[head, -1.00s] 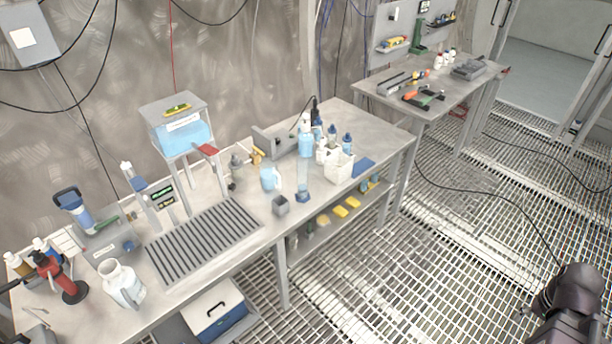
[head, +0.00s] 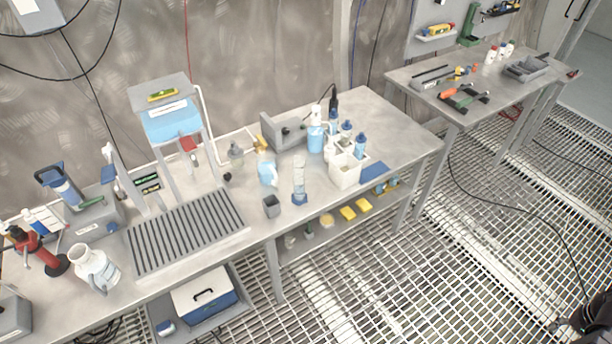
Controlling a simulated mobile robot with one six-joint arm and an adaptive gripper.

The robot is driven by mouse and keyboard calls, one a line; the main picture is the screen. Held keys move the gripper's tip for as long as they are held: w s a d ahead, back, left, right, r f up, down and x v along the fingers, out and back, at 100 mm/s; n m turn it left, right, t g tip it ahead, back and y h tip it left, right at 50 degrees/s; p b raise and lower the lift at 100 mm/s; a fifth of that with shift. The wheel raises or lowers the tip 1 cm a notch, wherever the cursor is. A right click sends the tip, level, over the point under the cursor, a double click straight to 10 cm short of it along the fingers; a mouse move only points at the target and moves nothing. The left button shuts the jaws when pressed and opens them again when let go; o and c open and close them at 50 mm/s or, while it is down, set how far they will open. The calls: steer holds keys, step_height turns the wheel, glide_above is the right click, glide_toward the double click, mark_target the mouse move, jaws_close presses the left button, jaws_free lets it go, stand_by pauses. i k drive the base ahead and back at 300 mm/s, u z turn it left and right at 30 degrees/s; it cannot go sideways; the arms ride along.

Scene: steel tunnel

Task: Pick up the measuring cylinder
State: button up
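The measuring cylinder (head: 299,178) is a clear, narrow upright vessel with a blue base. It stands near the front edge of the long steel bench (head: 345,205), in the middle of the head view. A small grey square cup (head: 271,206) stands to its left, and a light-blue jug (head: 267,170) stands behind and left of it. Only a dark part of my arm shows at the lower right corner, far from the cylinder. My gripper's fingers are not in view.
A white caddy (head: 343,174) with bottles stands just right of the cylinder, with a blue pad (head: 374,172) beyond. A slatted drain grid (head: 185,233) and a water tank stand (head: 166,100) are to the left. Grated floor in front is open. A second table (head: 420,88) is at the back right.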

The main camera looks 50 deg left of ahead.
mark_target(300, 197)
steer(key=z, duration=0.05)
steer(key=i, duration=1.15)
steer(key=z, duration=0.4)
steer(key=k, duration=0.15)
steer(key=u, duration=2.55)
steer(key=i, duration=0.45)
steer(key=u, duration=0.1)
